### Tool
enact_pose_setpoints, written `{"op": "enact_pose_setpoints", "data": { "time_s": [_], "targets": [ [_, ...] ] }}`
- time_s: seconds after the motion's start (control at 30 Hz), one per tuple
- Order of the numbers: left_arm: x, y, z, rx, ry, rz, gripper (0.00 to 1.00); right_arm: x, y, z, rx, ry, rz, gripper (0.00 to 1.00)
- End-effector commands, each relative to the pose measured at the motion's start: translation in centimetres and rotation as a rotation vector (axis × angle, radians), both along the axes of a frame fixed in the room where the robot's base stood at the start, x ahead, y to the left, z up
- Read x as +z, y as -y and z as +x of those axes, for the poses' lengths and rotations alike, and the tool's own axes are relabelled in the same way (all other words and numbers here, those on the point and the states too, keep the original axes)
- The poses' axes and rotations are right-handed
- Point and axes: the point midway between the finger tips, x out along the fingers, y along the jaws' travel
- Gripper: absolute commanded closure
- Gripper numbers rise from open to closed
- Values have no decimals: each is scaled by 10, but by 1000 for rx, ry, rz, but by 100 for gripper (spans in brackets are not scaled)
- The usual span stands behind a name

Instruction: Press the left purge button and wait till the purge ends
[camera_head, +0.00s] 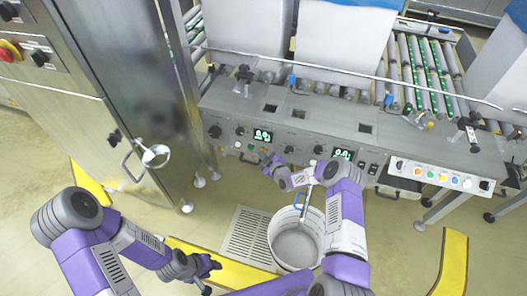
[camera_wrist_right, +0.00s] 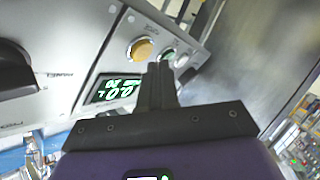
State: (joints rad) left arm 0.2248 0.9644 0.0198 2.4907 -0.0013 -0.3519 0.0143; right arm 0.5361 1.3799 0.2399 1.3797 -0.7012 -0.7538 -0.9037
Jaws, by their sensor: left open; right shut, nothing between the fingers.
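The control panel (camera_head: 290,142) runs along the front of the machine, with a left green-digit display (camera_head: 263,135) and a right one (camera_head: 341,154). In the right wrist view, an amber button (camera_wrist_right: 142,50), a green button (camera_wrist_right: 168,55) and a pale button (camera_wrist_right: 182,61) sit in a row beside a lit display (camera_wrist_right: 113,88). My right gripper (camera_head: 267,162) is shut and empty, just in front of the left display's area. Its fingertips (camera_wrist_right: 160,68) overlap the green button's edge; contact is unclear. My left gripper (camera_head: 211,277) is open and empty, low over the floor.
A white bucket (camera_head: 296,245) stands below the panel, near my right arm. A floor grate (camera_head: 247,234) and yellow floor strips (camera_head: 455,262) lie around. A steel cabinet (camera_head: 120,80) stands at left. Colored buttons (camera_head: 442,177) line the panel's right end.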

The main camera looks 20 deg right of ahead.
Motion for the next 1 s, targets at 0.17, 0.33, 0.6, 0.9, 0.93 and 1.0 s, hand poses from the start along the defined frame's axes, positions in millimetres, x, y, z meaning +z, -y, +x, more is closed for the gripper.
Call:
{"op": "enact_pose_setpoints", "data": {
  "time_s": [0.17, 0.33, 0.6, 0.9, 0.93, 1.0],
  "targets": [
    [0, 0, 0, 0, 0, 0, 57, -2, 3, 5, 1, 0, -2, 100],
    [0, 0, 0, 0, 0, 0, 57, -2, 3, 5, 1, 0, -1, 100],
    [0, 0, 0, 0, 0, 0, 57, -3, 4, 6, 1, 0, -1, 100],
    [0, 0, 0, 0, 0, 0, 57, -4, 5, 9, 1, 1, -1, 100],
    [0, 0, 0, 0, 0, 0, 57, -4, 6, 9, 1, 1, -1, 100],
    [0, 0, 0, 0, 0, 0, 57, -4, 6, 10, 0, 0, 0, 100]
  ]
}}
